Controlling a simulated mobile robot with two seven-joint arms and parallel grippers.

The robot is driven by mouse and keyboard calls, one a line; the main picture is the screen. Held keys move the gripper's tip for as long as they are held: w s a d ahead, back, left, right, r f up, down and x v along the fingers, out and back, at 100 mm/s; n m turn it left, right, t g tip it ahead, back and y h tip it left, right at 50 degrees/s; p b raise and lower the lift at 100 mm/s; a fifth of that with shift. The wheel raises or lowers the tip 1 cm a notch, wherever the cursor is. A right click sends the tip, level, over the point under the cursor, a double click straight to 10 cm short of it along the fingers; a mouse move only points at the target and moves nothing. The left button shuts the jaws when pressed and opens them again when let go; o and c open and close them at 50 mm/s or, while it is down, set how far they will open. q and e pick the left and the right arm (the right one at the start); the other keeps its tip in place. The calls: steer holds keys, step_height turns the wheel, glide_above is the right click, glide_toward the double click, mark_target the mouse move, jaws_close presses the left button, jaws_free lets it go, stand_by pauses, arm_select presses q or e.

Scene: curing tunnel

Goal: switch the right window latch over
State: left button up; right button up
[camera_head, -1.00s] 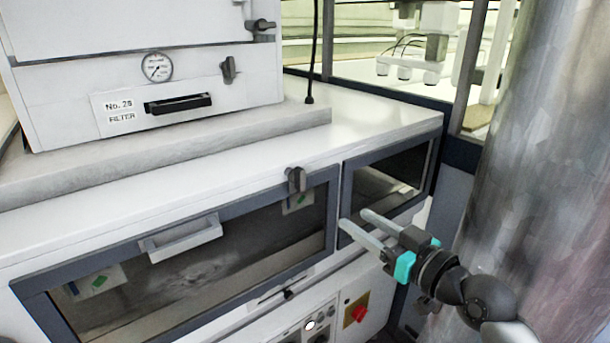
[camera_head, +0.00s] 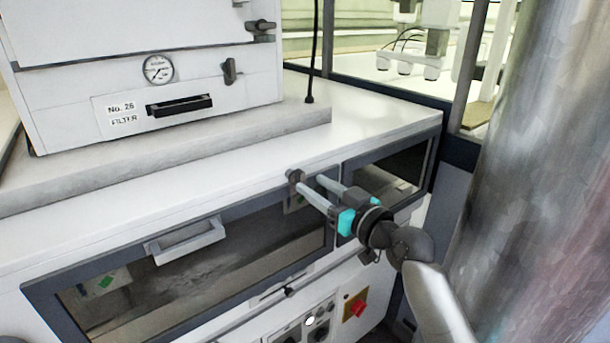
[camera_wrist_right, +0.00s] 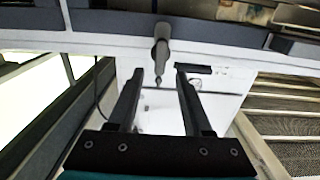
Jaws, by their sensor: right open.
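The right window latch (camera_head: 294,176) is a small dark grey handle at the top edge of the wide oven window (camera_head: 255,236), near its right end. My right gripper (camera_head: 310,182) is open, its two pale fingers reaching to the latch from the right front. In the wrist view the latch (camera_wrist_right: 161,50) shows ahead, with its narrow end in the gap between the open fingertips (camera_wrist_right: 160,72). I cannot tell whether a finger touches it. Part of the latch is hidden behind a finger in the head view. My left gripper is not in view.
A white drawer-like handle (camera_head: 187,240) sticks out of the window. A filter box (camera_head: 150,80) with a gauge stands on the counter (camera_head: 375,115). A red switch (camera_head: 356,305) is below. A large metal cylinder (camera_head: 545,180) rises at the right.

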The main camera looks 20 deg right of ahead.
mark_target(303, 178)
steer(key=shift+x, duration=2)
steer(key=shift+c, duration=0.2)
jaws_close()
